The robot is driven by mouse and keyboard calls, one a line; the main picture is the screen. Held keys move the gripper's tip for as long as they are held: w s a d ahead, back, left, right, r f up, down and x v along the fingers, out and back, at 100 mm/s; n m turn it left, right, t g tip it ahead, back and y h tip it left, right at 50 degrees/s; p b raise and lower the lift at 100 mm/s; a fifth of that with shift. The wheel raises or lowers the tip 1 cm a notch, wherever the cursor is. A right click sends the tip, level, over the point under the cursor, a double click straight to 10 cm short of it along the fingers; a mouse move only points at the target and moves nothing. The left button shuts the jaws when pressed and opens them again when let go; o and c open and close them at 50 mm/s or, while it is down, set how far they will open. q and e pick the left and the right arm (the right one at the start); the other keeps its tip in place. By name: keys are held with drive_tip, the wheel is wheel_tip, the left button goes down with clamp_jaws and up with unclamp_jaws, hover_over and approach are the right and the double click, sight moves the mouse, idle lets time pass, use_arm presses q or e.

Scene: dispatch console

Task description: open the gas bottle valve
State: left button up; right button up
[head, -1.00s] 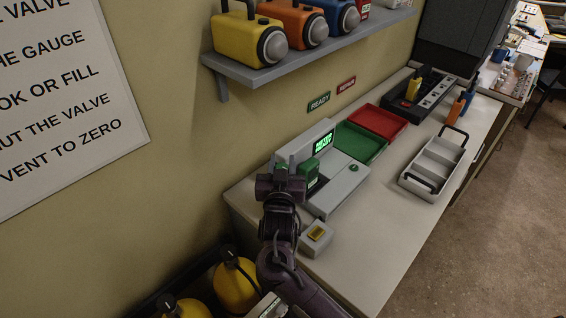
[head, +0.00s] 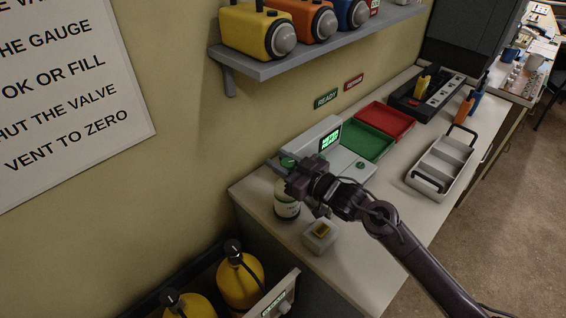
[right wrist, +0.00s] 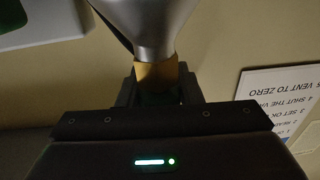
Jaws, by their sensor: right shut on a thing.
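The gas bottle (head: 287,208) is pale with a dark label and stands at the near left corner of the counter. My right gripper (head: 296,181) is at its top and hides much of its neck. A bit of green (head: 288,162) shows just above the gripper, probably the valve knob. In the right wrist view, the picture is upside down: a silvery bottle shoulder (right wrist: 155,28) and a brass collar (right wrist: 157,75) lead to a dark green part between the fingers, where the gripper is shut. How far the valve is turned cannot be told. My left gripper is out of view.
A grey console (head: 350,165) with a lit green screen is right behind the gripper. A small box with a yellow button (head: 320,235) stands close by. Green (head: 366,140) and red (head: 386,120) trays lie farther back. Yellow cylinders (head: 240,282) stand below left. A shelf (head: 300,58) overhangs the wall.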

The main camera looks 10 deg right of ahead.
drive_tip(key=shift+f+n+g+y+b, duration=0.1)
drive_tip(key=shift+n+g+y+b, duration=0.6)
drive_tip(key=shift+n+g+y, duration=0.3)
drive_tip(key=n+g+y+b, duration=0.1)
drive_tip(key=g+b, duration=0.1)
drive_tip(key=n+g+y+b, duration=0.1)
drive_tip(key=n+g+b, duration=0.1)
drive_tip(key=n+g+y+b, duration=0.2)
drive_tip(key=g+b, duration=0.1)
drive_tip(key=shift+s+a, duration=0.3)
drive_tip(key=shift+s, duration=0.1)
drive_tip(key=shift+s+r+n+g+y+b, duration=0.15)
drive_tip(key=shift+r+n+g+y+b, duration=0.15)
drive_tip(key=shift+n+g+b, duration=0.35)
drive_tip(key=o, duration=1)
drive_tip(key=shift+f, duration=0.1)
